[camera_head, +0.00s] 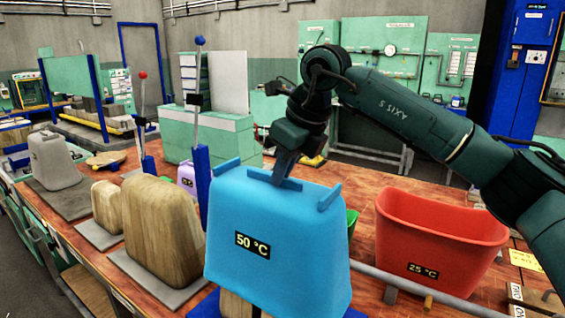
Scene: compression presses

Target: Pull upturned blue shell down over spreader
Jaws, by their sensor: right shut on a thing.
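The blue shell (300,215), marked "50 °C", is upside down in the front middle, with its wide opening facing down. It sits over a wooden block (238,304), likely the spreader. Only a low strip of the block shows under the shell's lower edge, so how far the shell is down over it is hidden. My right gripper (283,174) comes down from above and is shut on the top of the shell, between raised blue tabs. My left gripper is not in view.
A red shell (436,243), marked "25 °C", stands open side up on the right. Wooden forms (163,232) and a grey form (55,160) stand on the left. A blue lever post (202,172) rises close behind the blue shell. A rail runs along the front right.

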